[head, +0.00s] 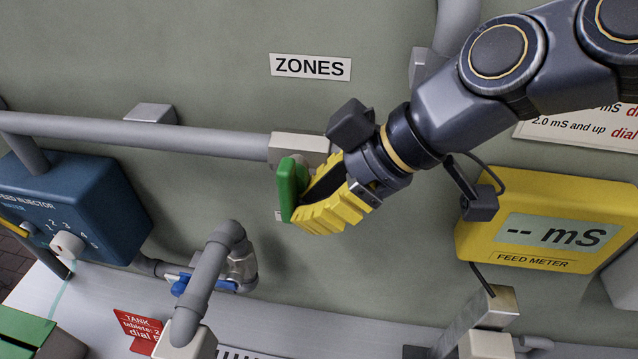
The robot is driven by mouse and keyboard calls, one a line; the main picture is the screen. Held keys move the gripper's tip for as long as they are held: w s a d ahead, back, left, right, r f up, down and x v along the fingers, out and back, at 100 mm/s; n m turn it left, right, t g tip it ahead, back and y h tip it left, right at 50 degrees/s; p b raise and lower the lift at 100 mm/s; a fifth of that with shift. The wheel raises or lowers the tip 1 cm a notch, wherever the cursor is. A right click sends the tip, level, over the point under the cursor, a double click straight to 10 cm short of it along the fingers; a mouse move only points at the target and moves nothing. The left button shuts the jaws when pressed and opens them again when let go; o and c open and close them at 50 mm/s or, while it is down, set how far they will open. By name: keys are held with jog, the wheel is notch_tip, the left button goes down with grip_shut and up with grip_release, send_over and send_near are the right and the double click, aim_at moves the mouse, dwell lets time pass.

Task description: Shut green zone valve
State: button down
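The green zone valve handle (287,189) is a flat green paddle that stands roughly upright below the pale valve body (299,148) on the grey pipe, under the ZONES sign. My gripper (303,207) has yellow ribbed fingers and comes in from the right. Its fingertips are right beside the handle and overlap its right edge in the head view. A dark gap shows between the fingers near their base. The fingers hide part of the handle, and I cannot tell whether they touch or grip it.
A horizontal grey pipe (150,131) runs left from the valve. A blue feed injector (80,205) is at left. A grey pipe with a blue-handled valve (197,283) stands below. A yellow feed meter (545,220) reading "-- mS" is at right. A red tank card (137,326) is at bottom.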

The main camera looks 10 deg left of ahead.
jog(key=shift+a+f, duration=0.25)
jog(key=shift+f, duration=0.1)
jog(key=shift+w+r, duration=0.1)
jog(key=shift+r, duration=1)
jog(key=d+r, duration=0.2)
jog(key=d, duration=1.2)
notch_tip(320, 180, up, 8)
jog(key=a, duration=0.3)
jog(key=x, duration=1.3)
jog(key=shift+a, duration=0.45)
